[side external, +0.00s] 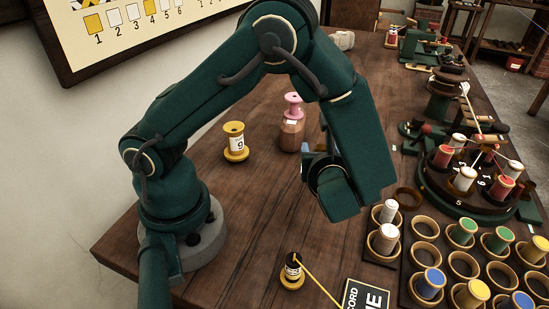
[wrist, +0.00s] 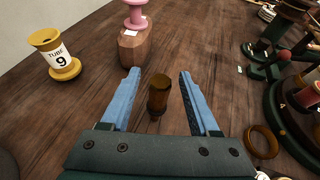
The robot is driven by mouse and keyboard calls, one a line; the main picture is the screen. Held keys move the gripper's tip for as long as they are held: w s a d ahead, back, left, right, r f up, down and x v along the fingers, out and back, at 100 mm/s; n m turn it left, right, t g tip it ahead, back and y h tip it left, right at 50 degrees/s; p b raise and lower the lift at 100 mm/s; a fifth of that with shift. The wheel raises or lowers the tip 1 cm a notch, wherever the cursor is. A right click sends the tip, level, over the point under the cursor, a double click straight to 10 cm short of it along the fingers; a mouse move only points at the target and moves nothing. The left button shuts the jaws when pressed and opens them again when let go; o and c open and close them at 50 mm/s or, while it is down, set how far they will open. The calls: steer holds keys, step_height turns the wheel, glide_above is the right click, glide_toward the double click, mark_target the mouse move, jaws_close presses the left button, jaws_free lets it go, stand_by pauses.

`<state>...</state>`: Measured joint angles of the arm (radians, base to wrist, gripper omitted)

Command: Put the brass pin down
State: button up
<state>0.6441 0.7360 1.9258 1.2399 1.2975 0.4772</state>
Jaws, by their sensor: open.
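The brass pin (wrist: 158,94), a short dark amber peg with a wider top, shows in the wrist view between the two blue fingers of my gripper (wrist: 159,76). It looks upright on the wooden table (wrist: 95,108), with a gap to the finger on each side. My gripper is open and low over the table. In the side view my gripper (side external: 306,160) is partly hidden by my own wrist, and I cannot make out the pin there.
A yellow spool marked 9 (wrist: 55,55) stands to the left. A wooden block (wrist: 135,42) with a pink spool (wrist: 135,14) stands just beyond. An empty ring (wrist: 262,141) lies to the right, near the dark round stand (side external: 455,195). Ring holders with coloured spools (side external: 463,232) fill the lower right.

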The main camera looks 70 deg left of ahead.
steer(key=shift+r, duration=0.15)
steer(key=v, duration=1.2)
steer(key=s+a+r+n+h, duration=0.2)
steer(key=n+h, duration=0.4)
steer(key=n, duration=0.5)
steer(key=s+a+r+n+h, duration=0.2)
steer(key=s+n+h, duration=0.3)
steer(key=n, duration=0.7)
steer(key=shift+h, duration=0.5)
